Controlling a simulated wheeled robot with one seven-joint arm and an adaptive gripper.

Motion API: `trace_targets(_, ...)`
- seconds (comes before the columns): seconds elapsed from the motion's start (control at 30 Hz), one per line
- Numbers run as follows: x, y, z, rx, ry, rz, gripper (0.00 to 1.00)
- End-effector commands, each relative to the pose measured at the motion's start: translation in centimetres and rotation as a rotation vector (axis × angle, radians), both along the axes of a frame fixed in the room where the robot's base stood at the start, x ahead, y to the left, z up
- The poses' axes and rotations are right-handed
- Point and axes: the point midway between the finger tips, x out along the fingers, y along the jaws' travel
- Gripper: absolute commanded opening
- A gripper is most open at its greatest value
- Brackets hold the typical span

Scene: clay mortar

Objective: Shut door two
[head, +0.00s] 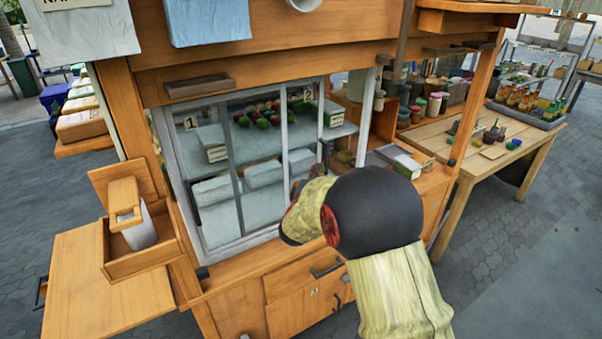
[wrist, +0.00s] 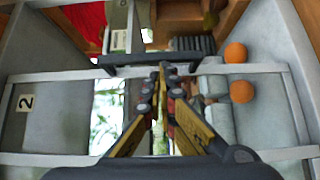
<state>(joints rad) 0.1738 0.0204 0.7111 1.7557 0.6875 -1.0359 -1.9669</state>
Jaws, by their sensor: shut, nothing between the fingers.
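Door two (head: 303,130) is a glass sliding panel with a pale frame, marked by a small "2" tag, on the front of the kiosk's display case. In the head view it stands left of the case's right post, with an open-looking gap between them. The "2" tag (wrist: 26,102) also shows at the left of the wrist view. My gripper (wrist: 162,70) is shut and empty, its fingers among pale frame bars and a dark bar. I cannot tell whether it touches the door. In the head view, my arm hides the fingers and the door's lower right.
Door one (head: 205,165), tagged "1", stands at the left of the case. Goods sit on the shelves behind the glass. Two orange balls (wrist: 236,53) lie right of my fingers. A wooden side table (head: 475,150) stands at right. Paving at lower right is clear.

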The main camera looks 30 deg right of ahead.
Motion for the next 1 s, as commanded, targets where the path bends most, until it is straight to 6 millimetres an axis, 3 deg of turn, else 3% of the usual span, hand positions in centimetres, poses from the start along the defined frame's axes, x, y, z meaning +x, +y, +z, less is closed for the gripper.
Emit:
trace_targets(0.03, -0.1, -2.1, 0.1, 0.0, 0.003, -0.008, 0.0)
trace_targets(0.2, 0.1, -7.3, 0.0, 0.0, 0.001, -0.007, 0.0)
trace_targets(0.5, 0.4, -14.1, -0.1, -0.001, 0.001, -0.004, 0.0)
trace_targets(0.7, 0.5, -16.3, -0.1, -0.001, 0.001, -0.002, 0.0)
trace_targets(1.0, 0.6, -16.8, 0.1, -0.001, -0.001, -0.001, 0.0)
